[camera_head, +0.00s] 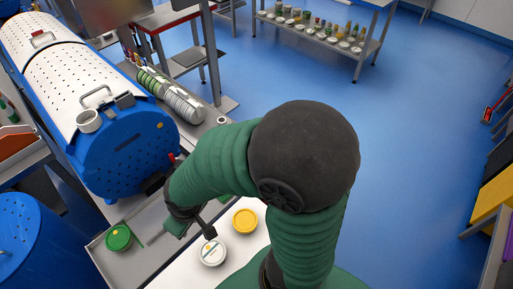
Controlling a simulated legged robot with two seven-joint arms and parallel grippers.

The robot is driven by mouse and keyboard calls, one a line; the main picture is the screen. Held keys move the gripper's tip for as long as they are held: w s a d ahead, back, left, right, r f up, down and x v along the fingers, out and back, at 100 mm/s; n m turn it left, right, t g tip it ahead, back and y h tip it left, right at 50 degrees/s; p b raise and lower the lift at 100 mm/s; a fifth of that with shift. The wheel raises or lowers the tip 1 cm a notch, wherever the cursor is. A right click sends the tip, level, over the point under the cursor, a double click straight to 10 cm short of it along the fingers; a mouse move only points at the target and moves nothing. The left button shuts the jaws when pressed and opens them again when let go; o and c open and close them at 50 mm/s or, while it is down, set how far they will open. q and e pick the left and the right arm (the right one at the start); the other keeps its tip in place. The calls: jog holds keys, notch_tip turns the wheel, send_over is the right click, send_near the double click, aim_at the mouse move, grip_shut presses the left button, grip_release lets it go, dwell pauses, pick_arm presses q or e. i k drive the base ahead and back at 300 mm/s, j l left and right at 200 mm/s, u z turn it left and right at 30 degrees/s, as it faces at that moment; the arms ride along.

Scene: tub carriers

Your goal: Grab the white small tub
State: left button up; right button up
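A small white tub (212,254) with a round labelled lid sits upright on a white surface (180,275) at the bottom centre. My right arm, green with a dark elbow, enters from the bottom right and bends over to the left. The dark end of my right gripper (208,232) is just above the white tub's far edge in the picture. I cannot tell whether it touches the lid. The fingers are partly hidden, so their opening is unclear. My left gripper is not in view.
A yellow tub (245,221) stands close to the white one, up and right. A green-lidded tub (119,238) stands in a grey metal tray (150,262) at left. A large blue perforated drum (125,155) stands behind the tray. Open blue floor (420,150) lies at right.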

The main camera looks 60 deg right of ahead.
aim_at(213, 252)
jog(key=z, duration=1.55)
jog(key=k+j+u, duration=0.1)
jog(key=k+j, duration=0.3)
jog(key=i+j+u, duration=0.15)
jog(key=j, duration=0.25)
jog(key=j+u, duration=0.1)
jog(key=j, duration=0.35)
jog(key=i, duration=0.05)
